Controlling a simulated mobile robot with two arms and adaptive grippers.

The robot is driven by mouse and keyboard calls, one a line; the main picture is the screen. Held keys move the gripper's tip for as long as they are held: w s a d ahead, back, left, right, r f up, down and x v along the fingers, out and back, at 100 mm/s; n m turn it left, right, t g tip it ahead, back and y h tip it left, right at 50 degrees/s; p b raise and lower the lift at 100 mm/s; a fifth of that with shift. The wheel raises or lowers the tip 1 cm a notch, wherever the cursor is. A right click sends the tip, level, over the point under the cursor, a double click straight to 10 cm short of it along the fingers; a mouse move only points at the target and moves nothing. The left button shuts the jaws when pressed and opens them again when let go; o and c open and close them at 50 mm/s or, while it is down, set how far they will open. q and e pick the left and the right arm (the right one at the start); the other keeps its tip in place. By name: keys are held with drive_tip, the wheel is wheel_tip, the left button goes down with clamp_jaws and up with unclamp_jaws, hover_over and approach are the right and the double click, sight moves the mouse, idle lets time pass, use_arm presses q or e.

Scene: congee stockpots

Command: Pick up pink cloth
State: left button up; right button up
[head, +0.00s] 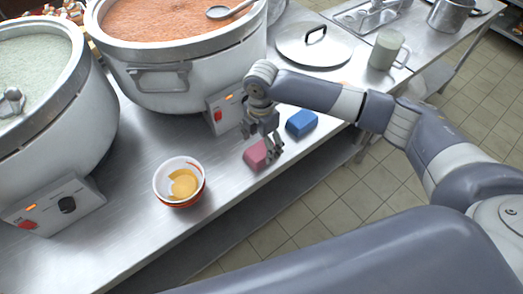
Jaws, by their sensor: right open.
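A small folded pink cloth (255,154) lies on the steel counter near its front edge, in front of the orange stockpot. My right gripper (272,152) points down at the right side of the pink cloth. Its fingers are open, and they partly cover the cloth's right end. I cannot tell whether they touch it. A blue cloth (301,122) lies just right of the gripper. My left gripper is not in view.
Two large stockpots, one orange (180,75) and one pale green (45,110), stand behind. A bowl (180,182) sits left of the cloth. A lid (313,46) and a mug (385,50) are at the back right. The counter between bowl and cloth is clear.

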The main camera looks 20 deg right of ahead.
sight(262, 149)
drive_tip(key=shift+s+f, duration=0.1)
drive_tip(key=shift+f, duration=1.6)
drive_tip(key=shift+c, duration=0.3)
drive_tip(key=c, duration=1.1)
drive_tip(key=shift+r, duration=0.1)
drive_tip(key=shift+r, duration=0.55)
drive_tip(key=shift+s+a+r+b, duration=0.15)
drive_tip(key=shift+r+b, duration=0.3)
drive_tip(key=shift+r, duration=0.65)
drive_tip(key=s+a, duration=0.1)
drive_tip(key=s, duration=0.4)
drive_tip(key=s+a+r+b, duration=0.1)
drive_tip(key=s+a, duration=0.1)
drive_tip(key=s, duration=0.3)
drive_tip(key=s+a, duration=0.1)
drive_tip(key=s, duration=0.4)
drive_tip(key=shift+a+r+b, duration=0.3)
drive_tip(key=shift+a+b, duration=0.05)
drive_tip(key=shift+b, duration=0.05)
